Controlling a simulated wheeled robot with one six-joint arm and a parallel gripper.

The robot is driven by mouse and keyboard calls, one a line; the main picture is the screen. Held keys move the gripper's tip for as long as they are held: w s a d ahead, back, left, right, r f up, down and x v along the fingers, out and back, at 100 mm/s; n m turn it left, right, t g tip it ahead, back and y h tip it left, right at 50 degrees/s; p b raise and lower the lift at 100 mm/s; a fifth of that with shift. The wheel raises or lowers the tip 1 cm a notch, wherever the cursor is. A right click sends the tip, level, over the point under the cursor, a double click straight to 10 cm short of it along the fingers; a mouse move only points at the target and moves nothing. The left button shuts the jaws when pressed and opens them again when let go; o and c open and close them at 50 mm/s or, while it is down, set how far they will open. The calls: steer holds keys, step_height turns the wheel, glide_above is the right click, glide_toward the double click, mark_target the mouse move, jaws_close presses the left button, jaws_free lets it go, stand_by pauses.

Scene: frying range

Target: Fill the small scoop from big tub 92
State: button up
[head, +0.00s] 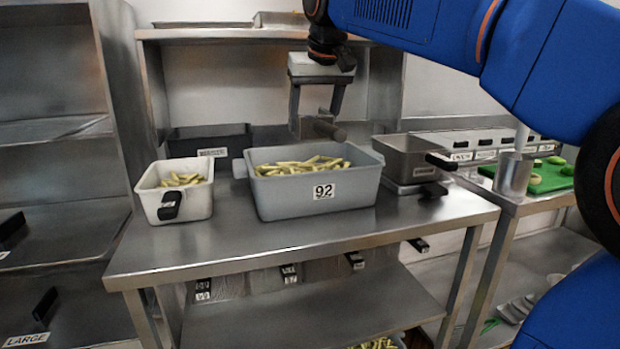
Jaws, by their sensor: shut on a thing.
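Big tub 92 (290,202) is a grey rectangular tub with a "92" label on its front, in the middle of the steel table. It holds many pale yellow-green cut pieces. My gripper (317,118) is above the tub's back part, pointing down. It is shut on a small grey thing with a round bar end, which looks like the small scoop (325,129). The scoop appears clear of the pieces, though its bowl is hard to make out and I cannot tell whether it holds anything.
A whitish tub (180,207) with a black handle and pieces stands left on the table (240,240). A grey pan (408,160) with a black handle stands right. A dark bin (208,141) is behind. A green board (545,178) with slices is far right. The table's front strip is clear.

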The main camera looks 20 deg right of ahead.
stand_by(0.3)
steer(key=g, duration=0.2)
steer(key=shift+r+g, duration=0.4)
steer(key=shift+s+r+g, duration=0.35)
steer(key=shift+r+g, duration=0.2)
steer(key=shift+g, duration=0.65)
steer(key=shift+f, duration=6.05)
steer(key=shift+w+f, duration=0.2)
steer(key=shift+w, duration=2.9)
steer(key=shift+s+r+t, duration=0.35)
steer(key=shift+r+t, duration=0.3)
steer(key=shift+r, duration=0.65)
steer(key=shift+s+r+t, duration=0.4)
steer(key=shift+r+t, duration=0.2)
steer(key=shift+r, duration=0.7)
steer(key=shift+s+r+t, duration=0.35)
steer(key=shift+r+t, duration=0.3)
steer(key=shift+r, duration=0.65)
steer(key=shift+t, duration=0.7)
steer(key=shift+s+r, duration=0.7)
steer(key=shift+s, duration=0.15)
steer(key=shift+s+r, duration=0.65)
steer(key=shift+s, duration=0.2)
